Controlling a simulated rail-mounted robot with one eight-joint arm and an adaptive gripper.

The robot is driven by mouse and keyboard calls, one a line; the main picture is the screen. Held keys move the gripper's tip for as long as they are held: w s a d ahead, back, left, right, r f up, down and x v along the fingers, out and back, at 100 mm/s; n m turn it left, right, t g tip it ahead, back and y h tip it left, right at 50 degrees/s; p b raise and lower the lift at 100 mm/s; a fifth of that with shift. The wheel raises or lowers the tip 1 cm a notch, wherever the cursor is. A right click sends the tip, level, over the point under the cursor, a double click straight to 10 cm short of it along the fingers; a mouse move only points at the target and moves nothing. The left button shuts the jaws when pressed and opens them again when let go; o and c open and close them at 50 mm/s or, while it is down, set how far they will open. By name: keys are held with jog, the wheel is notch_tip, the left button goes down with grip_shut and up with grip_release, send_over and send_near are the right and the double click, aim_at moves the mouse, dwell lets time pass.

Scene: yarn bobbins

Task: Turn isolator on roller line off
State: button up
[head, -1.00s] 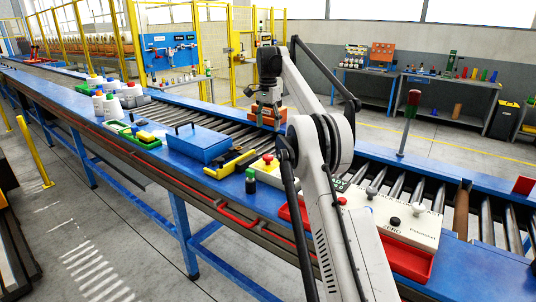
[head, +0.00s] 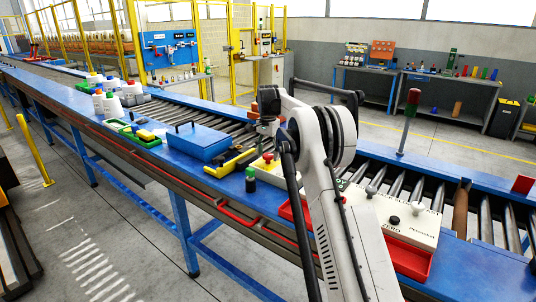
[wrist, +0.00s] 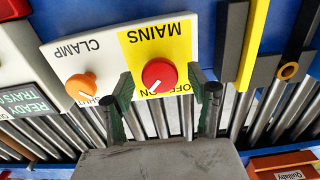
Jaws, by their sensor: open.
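The isolator is a red rotary knob (wrist: 159,75) on a yellow plate marked MAINS (wrist: 158,44), upside down in the wrist view. A white mark on the knob points down-left, toward the ON lettering. An orange knob (wrist: 81,87) marked CLAMP sits left of it on the same white box (wrist: 60,65). In the head view the red knob (head: 267,157) shows small on its yellow plate. My gripper (wrist: 163,86) is open, with one finger on each side of the red knob. Whether the fingers touch it I cannot tell. In the head view my arm partly hides the gripper.
Metal rollers (wrist: 30,137) run under the box. A yellow and black item (wrist: 250,45) stands right of it in the wrist view. A red tray (head: 405,258) lies right of my arm.

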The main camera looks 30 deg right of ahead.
jog(key=shift+f, duration=0.25)
jog(key=c, duration=1.2)
jog(key=shift+o, duration=0.2)
